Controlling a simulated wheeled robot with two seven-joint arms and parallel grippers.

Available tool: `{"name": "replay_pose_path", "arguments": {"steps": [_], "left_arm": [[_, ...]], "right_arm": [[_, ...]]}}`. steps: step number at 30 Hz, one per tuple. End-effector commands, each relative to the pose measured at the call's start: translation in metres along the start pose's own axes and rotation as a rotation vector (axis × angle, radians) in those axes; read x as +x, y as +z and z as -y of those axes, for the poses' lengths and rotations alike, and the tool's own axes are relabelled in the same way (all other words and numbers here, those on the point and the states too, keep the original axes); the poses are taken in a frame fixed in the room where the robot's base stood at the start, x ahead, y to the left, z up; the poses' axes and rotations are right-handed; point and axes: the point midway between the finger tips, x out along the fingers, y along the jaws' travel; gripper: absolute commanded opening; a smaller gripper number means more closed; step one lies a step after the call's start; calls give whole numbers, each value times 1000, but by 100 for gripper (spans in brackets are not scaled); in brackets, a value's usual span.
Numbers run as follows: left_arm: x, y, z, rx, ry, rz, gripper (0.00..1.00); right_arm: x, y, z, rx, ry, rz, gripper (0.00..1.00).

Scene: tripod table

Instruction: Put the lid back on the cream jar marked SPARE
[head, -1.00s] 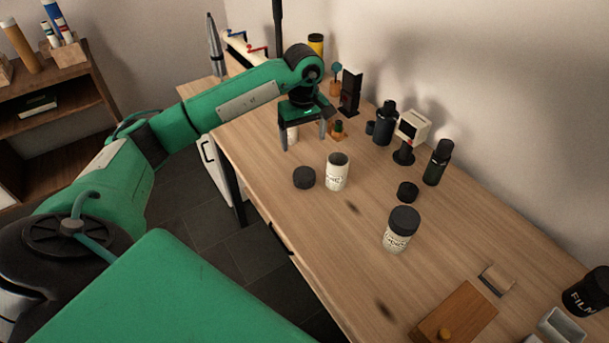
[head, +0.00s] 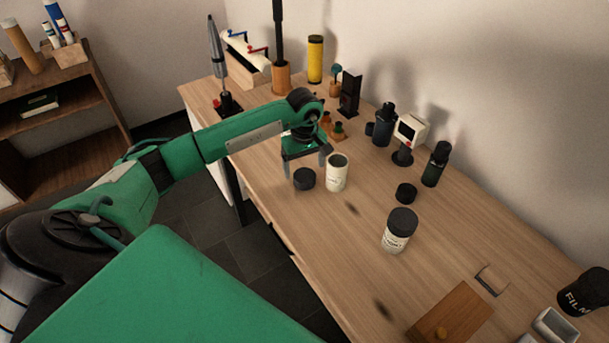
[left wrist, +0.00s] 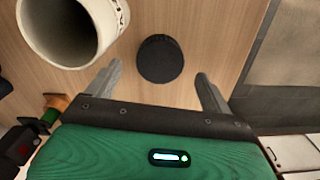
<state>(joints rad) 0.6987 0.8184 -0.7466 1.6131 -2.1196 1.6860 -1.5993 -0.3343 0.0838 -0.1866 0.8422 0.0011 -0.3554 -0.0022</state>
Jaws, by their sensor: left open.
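An open cream jar (head: 337,174) stands upright on the table; its empty mouth also shows in the left wrist view (left wrist: 113,12). A black lid (head: 304,180) lies on the table just left of it. In the left wrist view this lid (left wrist: 160,59) sits just beyond and between the fingertips. My left gripper (head: 306,163) is open and empty, above and slightly behind the lid, apart from it. A second cream jar (head: 397,237) wears a black lid. Another loose black lid (head: 406,192) lies farther right. The jar labels are too small to read surely.
Dark bottles (head: 384,125) and (head: 436,165) and a small cream device (head: 410,133) stand along the wall side. A wooden board (head: 458,312) and a FILM canister (head: 585,292) are at the near right. The table's left edge is close to the lid.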

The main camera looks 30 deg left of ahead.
Motion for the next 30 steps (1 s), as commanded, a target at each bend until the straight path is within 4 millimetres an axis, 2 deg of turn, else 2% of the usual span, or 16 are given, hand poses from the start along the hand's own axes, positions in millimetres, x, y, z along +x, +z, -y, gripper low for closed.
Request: {"name": "replay_pose_path", "arguments": {"steps": [3, 7, 17, 20, 24, 25, 30], "left_arm": [[16, 2, 0, 0, -1, 3, 84], [26, 1, 0, -1, -1, 0, 84], [28, 0, 0, 0, 1, -1, 84], [28, 0, 0, 0, 0, -1, 68], [28, 0, 0, 0, 0, -1, 41], [28, 0, 0, 0, 0, -1, 37], [28, 0, 0, 0, 0, -1, 37]], "right_arm": [[-2, 17, 0, -2, 0, 22, 80], [-2, 25, -2, -3, 1, 30, 80], [-1, 17, -6, -6, 6, 21, 80], [-1, 15, -6, -6, 6, 19, 80], [-1, 14, -6, -6, 6, 18, 80], [-1, 15, -6, -6, 6, 18, 80], [-1, 14, -4, -5, 4, 19, 80]]}}
